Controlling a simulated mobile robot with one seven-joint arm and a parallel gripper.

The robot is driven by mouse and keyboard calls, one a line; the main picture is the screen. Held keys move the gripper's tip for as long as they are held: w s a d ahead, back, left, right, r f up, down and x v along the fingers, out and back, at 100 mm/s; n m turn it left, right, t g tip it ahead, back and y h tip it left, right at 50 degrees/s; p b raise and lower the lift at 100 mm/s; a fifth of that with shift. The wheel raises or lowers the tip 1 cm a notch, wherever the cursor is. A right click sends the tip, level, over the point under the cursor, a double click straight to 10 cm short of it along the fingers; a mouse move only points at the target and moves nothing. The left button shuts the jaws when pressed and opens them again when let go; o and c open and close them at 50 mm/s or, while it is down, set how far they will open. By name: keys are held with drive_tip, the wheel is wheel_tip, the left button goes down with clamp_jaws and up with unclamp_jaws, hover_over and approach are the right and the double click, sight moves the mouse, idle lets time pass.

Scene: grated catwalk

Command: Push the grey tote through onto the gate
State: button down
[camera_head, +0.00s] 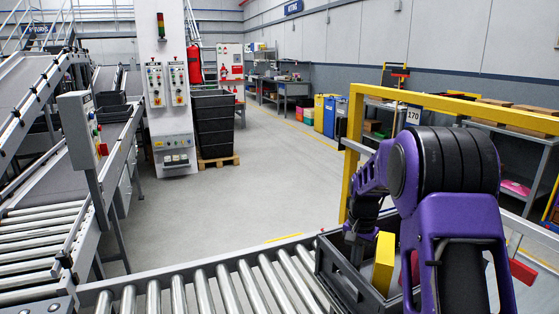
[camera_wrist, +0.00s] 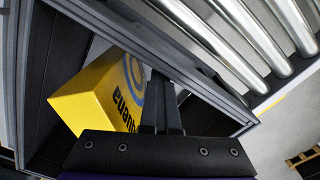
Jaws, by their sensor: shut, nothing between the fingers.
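The dark grey tote (camera_head: 329,273) sits at the right end of the roller conveyor, partly hidden behind my arm. It is open-topped and holds a yellow box (camera_head: 384,262). In the wrist view, the tote's rim (camera_wrist: 135,42) runs diagonally across the picture, and the yellow box (camera_wrist: 95,92) with dark lettering lies tilted inside. My gripper (camera_wrist: 159,78) is shut and empty, with its fingers together beside the yellow box and close to the tote's wall. Whether they touch the wall is unclear. I cannot make out which part is the gate.
The conveyor rollers (camera_head: 208,292) left of the tote are bare. A yellow frame (camera_head: 352,150) stands behind my arm. A control box on a post (camera_head: 83,130) and sloping conveyors are at left. Black stacked bins (camera_head: 214,125) stand on a pallet. The grey floor beyond is open.

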drive_tip(key=s+a, duration=0.4)
drive_tip(key=a, duration=0.6)
drive_tip(key=s+a, duration=0.4)
drive_tip(key=a, duration=0.6)
idle(1.7)
drive_tip(key=shift+r, duration=0.1)
wheel_tip(320, 180, up, 8)
drive_tip(key=p, duration=0.6)
drive_tip(key=shift+d, duration=0.1)
